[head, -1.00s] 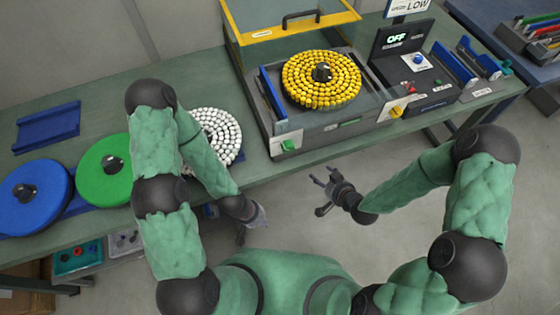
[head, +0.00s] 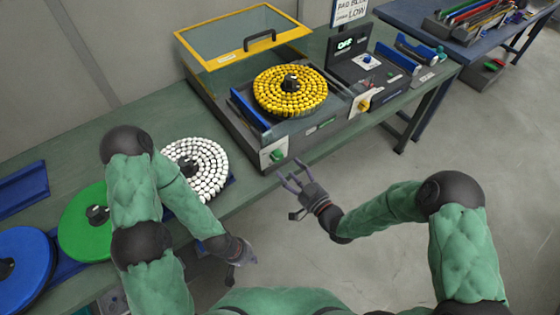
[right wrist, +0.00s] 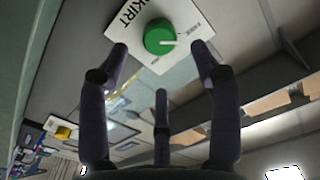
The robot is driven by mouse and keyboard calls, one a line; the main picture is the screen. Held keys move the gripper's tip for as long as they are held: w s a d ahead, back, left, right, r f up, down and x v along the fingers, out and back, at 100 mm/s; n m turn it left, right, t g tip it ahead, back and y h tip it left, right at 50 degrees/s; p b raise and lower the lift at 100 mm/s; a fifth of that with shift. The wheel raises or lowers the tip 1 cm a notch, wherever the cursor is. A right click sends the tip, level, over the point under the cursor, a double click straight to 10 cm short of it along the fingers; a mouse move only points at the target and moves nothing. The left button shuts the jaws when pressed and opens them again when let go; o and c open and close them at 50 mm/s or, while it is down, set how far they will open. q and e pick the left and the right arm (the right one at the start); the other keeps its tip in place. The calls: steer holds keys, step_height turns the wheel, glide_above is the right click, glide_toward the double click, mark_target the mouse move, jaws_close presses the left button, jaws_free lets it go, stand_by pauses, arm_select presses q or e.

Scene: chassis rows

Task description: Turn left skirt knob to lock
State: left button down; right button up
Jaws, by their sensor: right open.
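The green skirt knob (head: 277,155) sits on a white plate at the front left corner of the machine. In the right wrist view the knob (right wrist: 161,38) shows a white pointer line aimed to the right, on a white plate marked "SKIRT" (right wrist: 128,15). My right gripper (head: 290,176) is open, just in front of and below the knob. In the right wrist view its fingers (right wrist: 160,70) are spread on either side below the knob, apparently not touching it. My left gripper (head: 240,262) hangs low before the bench edge, away from the machine; its fingers are unclear.
The machine carries a disc of yellow caps (head: 290,91) beneath a raised yellow-framed lid (head: 235,40). A yellow knob (head: 363,105) is on its right front. A white-capped disc (head: 203,165) and green disc (head: 85,228) lie left. Floor before the bench is clear.

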mark_target(279, 159)
steer(key=shift+b+x, duration=0.4)
steer(key=shift+x, duration=2.75)
steer(key=c, duration=1.1)
